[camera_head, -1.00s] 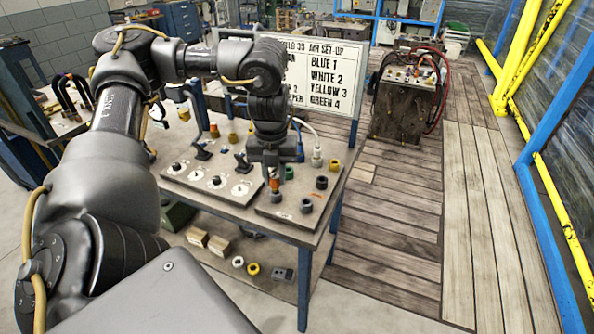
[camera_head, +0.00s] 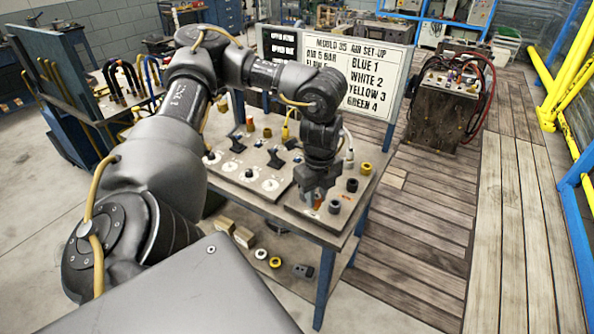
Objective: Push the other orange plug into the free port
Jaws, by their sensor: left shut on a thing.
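My left gripper (camera_head: 311,194) is low over the small plate (camera_head: 345,219) at the right end of the table. It is shut on an orange plug (camera_head: 317,205), of which only a little orange shows at the fingertips. The fingers hide the spot under the plug, so I cannot tell whether it sits in a port. On the same plate a grey ring port (camera_head: 335,207), a black one (camera_head: 352,185) and a brownish-yellow one (camera_head: 365,168) stand clear to the right. My right gripper is out of view.
A white plug with a hose (camera_head: 349,158) stands behind the gripper. A panel with white dials (camera_head: 249,174) lies to the left. A sign board (camera_head: 375,75) stands at the back. Loose rings and blocks lie on the lower shelf (camera_head: 262,254).

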